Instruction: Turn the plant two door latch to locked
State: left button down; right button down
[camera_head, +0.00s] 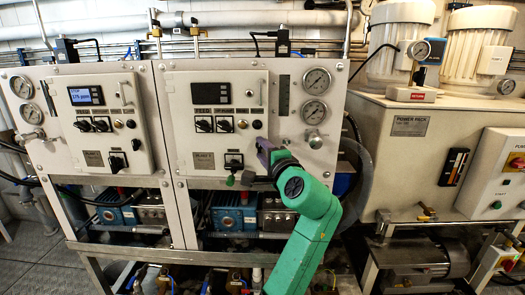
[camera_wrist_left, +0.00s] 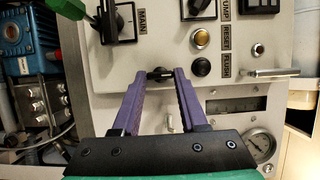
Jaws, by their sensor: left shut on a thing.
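The plant two door (camera_head: 215,108) is the light panel door in the right half of the white cabinet, and it appears closed. The latch (camera_wrist_left: 160,75) is a small black piece at the door's edge, lying between my left fingertips in the left wrist view. My left gripper (camera_head: 263,148), with purple fingers on a green arm, is at the door's right edge; it also shows in the left wrist view (camera_wrist_left: 157,82). It is shut on the latch. In the head view the gripper hides the latch. I cannot tell whether the latch is locked. My right gripper is not in view.
A door handle (camera_wrist_left: 272,72) and the black flush button (camera_wrist_left: 201,67) are close to the fingers. A pressure gauge (camera_wrist_left: 260,147) is also near. The plant one door (camera_head: 98,112) is on the left, and a power pack (camera_head: 405,150) stands on the right.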

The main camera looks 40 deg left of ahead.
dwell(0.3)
pick_arm(q)
jog(key=shift+c, duration=2.2)
grip_release()
jog(key=b+v, duration=0.3)
jog(key=v, duration=1.1)
jog(key=shift+s+d+b, duration=0.15)
jog(key=shift+d+b, duration=0.1)
jog(key=shift+b, duration=0.05)
